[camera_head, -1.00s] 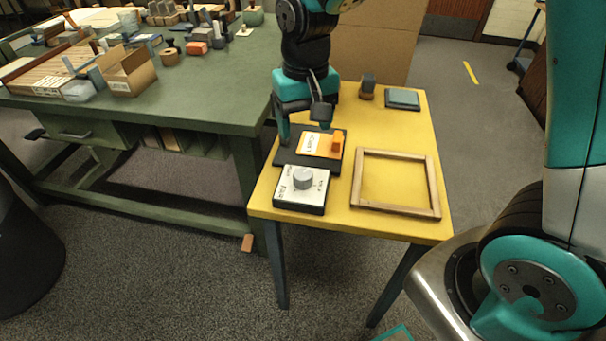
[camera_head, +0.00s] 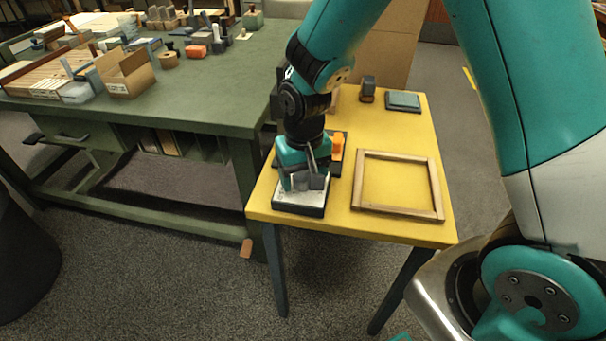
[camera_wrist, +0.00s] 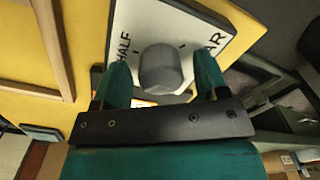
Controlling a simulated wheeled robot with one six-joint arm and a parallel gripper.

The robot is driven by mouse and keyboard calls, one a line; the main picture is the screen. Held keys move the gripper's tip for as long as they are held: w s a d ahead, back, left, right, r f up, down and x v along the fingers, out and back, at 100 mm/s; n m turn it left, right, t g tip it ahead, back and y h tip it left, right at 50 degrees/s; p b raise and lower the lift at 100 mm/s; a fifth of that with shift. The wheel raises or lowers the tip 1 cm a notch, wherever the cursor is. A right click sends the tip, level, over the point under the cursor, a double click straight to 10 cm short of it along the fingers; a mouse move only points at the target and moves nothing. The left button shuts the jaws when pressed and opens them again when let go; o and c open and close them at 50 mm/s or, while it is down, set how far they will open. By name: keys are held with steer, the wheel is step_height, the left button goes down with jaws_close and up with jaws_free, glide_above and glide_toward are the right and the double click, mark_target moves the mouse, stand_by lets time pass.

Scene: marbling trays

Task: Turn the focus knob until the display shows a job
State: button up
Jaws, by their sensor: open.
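The focus knob (camera_wrist: 160,68) is a grey round knob on a white panel (camera_wrist: 140,18), which is marked "HALF" on one side and partly readable letters ending in "AR" on the other. In the head view the dark-sided knob box (camera_head: 299,206) stands at the table's near left, and its knob is hidden behind my gripper (camera_head: 304,182). In the wrist view my gripper (camera_wrist: 162,76) is open, with one teal finger on each side of the knob. I cannot tell whether either finger touches it. No lit display is legible.
Behind the knob box, a dark base with an orange block (camera_head: 337,146) is partly covered by my arm. An empty wooden frame (camera_head: 397,212) lies to the right on the yellow table (camera_head: 424,150). A blue-grey pad (camera_head: 403,101) and a small dark block (camera_head: 367,88) are at the back.

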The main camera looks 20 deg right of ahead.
steer(key=c, duration=0.9)
steer(key=shift+r+n+p, duration=0.1)
steer(key=shift+n+p, duration=0.2)
steer(key=shift+n, duration=0.1)
steer(key=n+p, duration=0.2)
steer(key=n, duration=0.2)
steer(key=shift+n, duration=0.4)
steer(key=n+p, duration=0.2)
steer(key=n, duration=0.4)
steer(key=shift+p, duration=0.35)
steer(key=shift+w+n, duration=0.1)
steer(key=shift+n, duration=0.2)
steer(key=o, duration=0.9)
